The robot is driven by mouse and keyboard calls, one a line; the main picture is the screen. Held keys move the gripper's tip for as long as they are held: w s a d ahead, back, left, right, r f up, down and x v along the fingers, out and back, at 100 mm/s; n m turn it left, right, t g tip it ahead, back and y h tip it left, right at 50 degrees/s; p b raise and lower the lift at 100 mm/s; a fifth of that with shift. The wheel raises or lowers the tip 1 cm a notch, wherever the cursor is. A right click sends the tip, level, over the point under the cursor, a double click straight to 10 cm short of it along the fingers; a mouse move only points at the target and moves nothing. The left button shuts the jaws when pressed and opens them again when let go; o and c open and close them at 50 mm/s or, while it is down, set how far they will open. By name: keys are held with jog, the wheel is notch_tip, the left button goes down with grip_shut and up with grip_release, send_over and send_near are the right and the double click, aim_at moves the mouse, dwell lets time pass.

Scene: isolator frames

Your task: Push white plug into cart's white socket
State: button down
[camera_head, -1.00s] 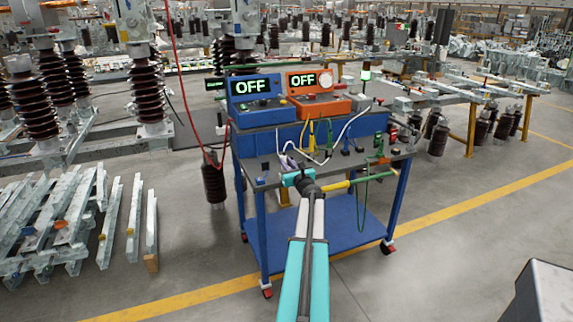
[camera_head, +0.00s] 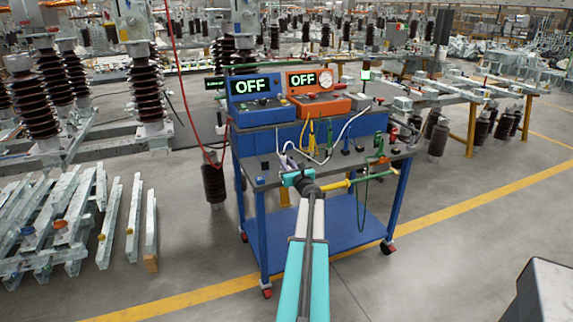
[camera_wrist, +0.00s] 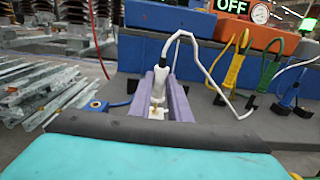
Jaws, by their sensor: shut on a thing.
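My gripper (camera_wrist: 160,98) has purple fingers closed on the white plug (camera_wrist: 158,84), over the cart's grey top. A white cable loops up from the plug and comes down to the right. A small white piece (camera_wrist: 155,113) shows between the fingers below the plug; I cannot tell whether it is the socket or part of the plug. In the head view my gripper (camera_head: 288,163) is at the left front of the blue cart (camera_head: 262,230), mostly hidden behind my wrist. The plug's tip and its contact with any socket are hidden.
Yellow clips (camera_wrist: 232,72), green clips (camera_wrist: 303,50) and a blue connector (camera_wrist: 97,106) are on the cart top near the gripper. Blue (camera_head: 257,108) and orange (camera_head: 318,104) instruments reading OFF stand behind. A red cable (camera_head: 178,75) hangs at the left.

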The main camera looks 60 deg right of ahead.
jog(key=shift+f+b, duration=1.15)
jog(key=shift+f, duration=0.15)
jog(key=c, duration=1.6)
grip_release()
jog(key=shift+o, duration=0.2)
jog(key=shift+s+a, duration=0.1)
jog(key=b+v, duration=0.1)
jog(key=v, duration=1.2)
jog(key=shift+s+a+b, duration=0.2)
jog(key=shift+b, duration=0.1)
jog(key=shift+w, duration=0.1)
